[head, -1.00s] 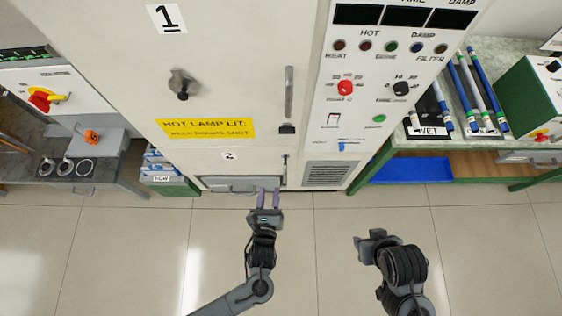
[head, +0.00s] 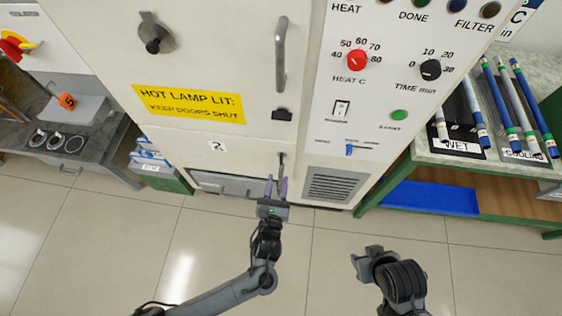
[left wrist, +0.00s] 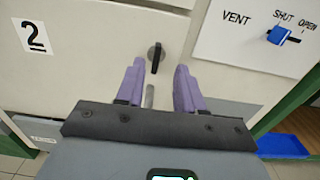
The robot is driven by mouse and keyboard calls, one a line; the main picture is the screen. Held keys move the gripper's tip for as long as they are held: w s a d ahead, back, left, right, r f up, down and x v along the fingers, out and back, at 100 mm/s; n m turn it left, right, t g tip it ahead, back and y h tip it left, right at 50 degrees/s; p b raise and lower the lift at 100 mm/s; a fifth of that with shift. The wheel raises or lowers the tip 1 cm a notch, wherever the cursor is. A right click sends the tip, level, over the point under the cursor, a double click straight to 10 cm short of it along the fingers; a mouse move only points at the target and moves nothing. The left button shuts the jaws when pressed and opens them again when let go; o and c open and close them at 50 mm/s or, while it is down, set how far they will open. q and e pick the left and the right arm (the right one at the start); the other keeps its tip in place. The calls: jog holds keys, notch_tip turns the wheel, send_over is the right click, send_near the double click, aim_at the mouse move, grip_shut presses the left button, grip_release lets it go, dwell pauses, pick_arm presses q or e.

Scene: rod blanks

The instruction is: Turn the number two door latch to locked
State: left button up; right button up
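The number two door (head: 205,163) is the low white panel under the yellow sign, marked by a "2" label (head: 217,146) that also shows in the left wrist view (left wrist: 35,37). Its latch (head: 282,157) is a small dark knob near the door's right edge. In the left wrist view the latch (left wrist: 154,57) looks upright, framed between the purple fingertips. My left gripper (head: 276,188) is open, just in front of and below the latch; I see no contact. My right gripper (head: 367,256) is away over the floor at right, its fingers unclear.
A vent grille (head: 333,187) is right of the latch, with a blue vent slider (left wrist: 278,35) above it. A long door handle (head: 281,55) is higher up. A green-framed bench (head: 440,158) stands at right. The floor in front is clear.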

aim_at(281, 159)
pick_arm(q)
jog(key=w, duration=0.2)
jog(key=w+b, duration=0.1)
jog(key=w, duration=0.2)
jog(key=w+d+b, duration=0.1)
jog(key=w, duration=0.1)
jog(key=shift+w, duration=0.2)
jog(key=shift+w+b, duration=0.35)
jog(key=shift+w, duration=0.1)
jog(key=shift+c, duration=0.4)
grip_shut()
